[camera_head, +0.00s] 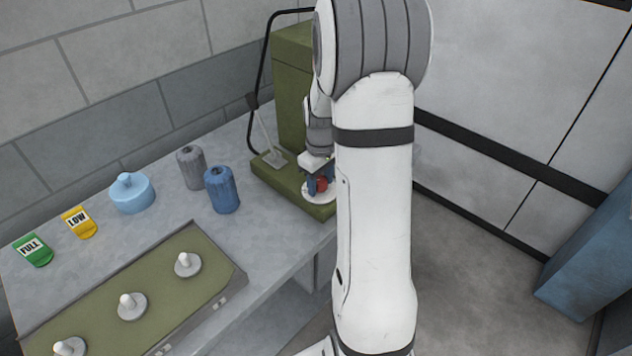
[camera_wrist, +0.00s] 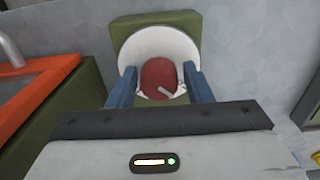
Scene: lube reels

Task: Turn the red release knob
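The red release knob (camera_wrist: 158,76) sits in front of a round white plate (camera_wrist: 157,42) on a green housing. In the wrist view my gripper (camera_wrist: 160,80) has its two blue fingers on either side of the knob, with a narrow gap visible on each side. The gripper looks open around the knob, not shut on it. In the head view the knob (camera_head: 321,184) shows small and red between the blue fingers at the front of the green machine (camera_head: 290,80). My arm hides much of the machine's right side.
On the grey bench (camera_head: 255,240) stand a blue canister (camera_head: 222,190), a grey canister (camera_head: 191,168) and a light-blue lidded pot (camera_head: 131,194). Green FULL (camera_head: 33,250) and yellow LOW (camera_head: 79,222) tags lie left. A green tray (camera_head: 205,248) holds several white pegs.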

